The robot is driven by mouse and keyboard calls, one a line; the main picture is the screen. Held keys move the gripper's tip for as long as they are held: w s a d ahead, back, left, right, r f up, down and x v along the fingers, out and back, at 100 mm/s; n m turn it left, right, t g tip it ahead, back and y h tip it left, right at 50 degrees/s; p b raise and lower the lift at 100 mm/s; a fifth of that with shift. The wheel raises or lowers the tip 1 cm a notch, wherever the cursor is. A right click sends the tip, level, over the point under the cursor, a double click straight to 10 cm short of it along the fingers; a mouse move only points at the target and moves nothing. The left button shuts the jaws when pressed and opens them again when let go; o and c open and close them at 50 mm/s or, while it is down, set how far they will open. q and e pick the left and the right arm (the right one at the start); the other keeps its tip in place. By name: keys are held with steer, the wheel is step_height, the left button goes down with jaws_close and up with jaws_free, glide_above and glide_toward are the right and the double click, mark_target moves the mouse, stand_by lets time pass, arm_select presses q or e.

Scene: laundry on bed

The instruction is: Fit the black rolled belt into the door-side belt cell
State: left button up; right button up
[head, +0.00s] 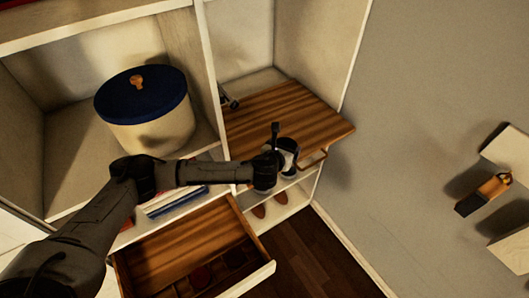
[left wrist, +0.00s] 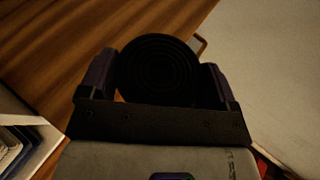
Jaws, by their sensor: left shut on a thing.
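My left gripper (head: 281,146) is in front of the wooden pull-out board at the right of the wardrobe. In the left wrist view its two fingers (left wrist: 158,75) are shut on the black rolled belt (left wrist: 158,65), a round dark coil with its flat face to the camera. In the head view I cannot clearly make out the belt at the gripper. The open wooden drawer (head: 177,238) is at the bottom, left of and below the gripper. Its dividers form dark cells, and a reddish-brown roll (head: 203,275) lies in one. I cannot tell the door-side cell apart. My right gripper is not in view.
The wooden board (head: 300,112) with a metal handle (head: 313,161) juts out above shoes (head: 260,211) on a low shelf. A cream round box with a blue lid (head: 143,101) stands on the left shelf. Books (head: 172,203) lie below it. Dark floor (head: 318,255) is clear right of the drawer.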

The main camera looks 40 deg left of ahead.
arm_select(q)
steer(key=w+a+f, duration=0.1)
steer(key=a+f, duration=0.1)
steer(key=a, duration=0.1)
steer(key=w+a+f, duration=0.1)
steer(key=a+f, duration=0.1)
steer(key=a, duration=0.2)
steer(key=w+a+f, duration=0.1)
steer(key=a+f, duration=0.2)
steer(key=a, duration=0.1)
steer(key=shift+w+a, duration=0.1)
steer(key=shift+f, duration=1.75)
steer(key=shift+f, duration=0.15)
steer(key=o, duration=0.8)
steer(key=shift+f, duration=0.1)
steer(key=v, duration=1.3)
steer(key=shift+s+d, duration=0.2)
steer(key=shift+s, duration=0.2)
